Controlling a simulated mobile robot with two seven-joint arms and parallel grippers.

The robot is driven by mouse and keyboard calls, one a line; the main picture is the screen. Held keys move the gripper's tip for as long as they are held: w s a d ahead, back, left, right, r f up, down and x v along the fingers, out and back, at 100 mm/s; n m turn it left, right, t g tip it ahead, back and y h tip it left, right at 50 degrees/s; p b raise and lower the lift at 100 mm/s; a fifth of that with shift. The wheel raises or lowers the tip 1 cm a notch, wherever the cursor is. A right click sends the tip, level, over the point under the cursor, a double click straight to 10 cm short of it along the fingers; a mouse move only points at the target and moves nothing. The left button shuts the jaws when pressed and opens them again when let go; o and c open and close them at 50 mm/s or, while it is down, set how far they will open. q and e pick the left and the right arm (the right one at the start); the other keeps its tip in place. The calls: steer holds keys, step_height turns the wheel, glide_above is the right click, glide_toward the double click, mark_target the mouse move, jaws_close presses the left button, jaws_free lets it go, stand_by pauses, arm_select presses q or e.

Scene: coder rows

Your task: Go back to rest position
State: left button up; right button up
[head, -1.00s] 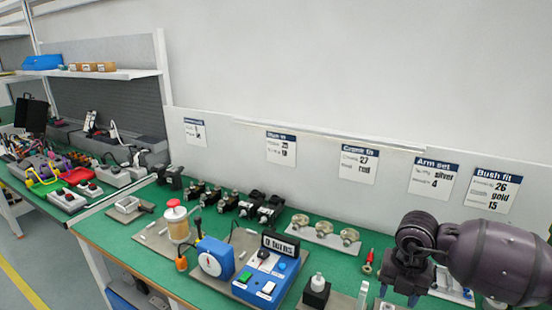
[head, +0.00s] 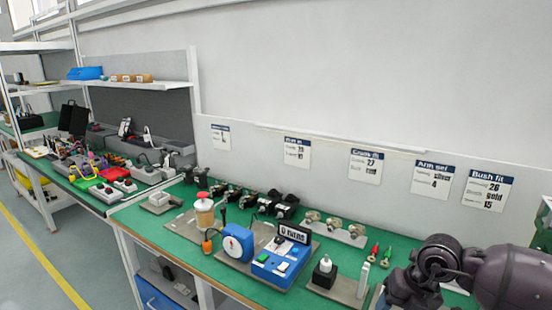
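One of my arms, dark purple-grey, comes in at the lower right over the green bench (head: 190,238). Its gripper's fingers are cut off or hidden at the bottom edge, so its opening cannot be seen. No held object shows. My other arm, the left one, is not in view.
On the bench stand a blue box with a display (head: 280,262), a blue dial unit (head: 237,243), a jar with a red lid (head: 204,210) and a black block with a white knob (head: 324,272). Paper signs hang on the wall (head: 367,166). Floor at the left (head: 60,270) is clear.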

steer(key=w+a+r+t+y, duration=0.2)
steer(key=a+r+t+y, duration=0.2)
steer(key=a+r+y, duration=0.85)
steer(key=s+d+f+m+t+h, duration=0.2)
steer(key=d+f+m+t+h, duration=0.5)
steer(key=m, duration=0.5)
steer(key=s+d+f+m+t+h, duration=0.25)
steer(key=f+m+t+h, duration=0.2)
steer(key=f+m, duration=0.6)
steer(key=s+d+f+m+g+h, duration=0.2)
steer(key=s+d+f+m, duration=0.1)
steer(key=s+f, duration=0.4)
steer(key=s+d+f+m+g+h, duration=0.2)
steer(key=s+f+m, duration=0.4)
steer(key=s, duration=0.7)
steer(key=shift+d+f+g+h, duration=0.35)
steer(key=shift+f+g, duration=0.2)
steer(key=shift+f, duration=0.25)
steer(key=shift+m, duration=0.25)
steer(key=shift+w, duration=0.1)
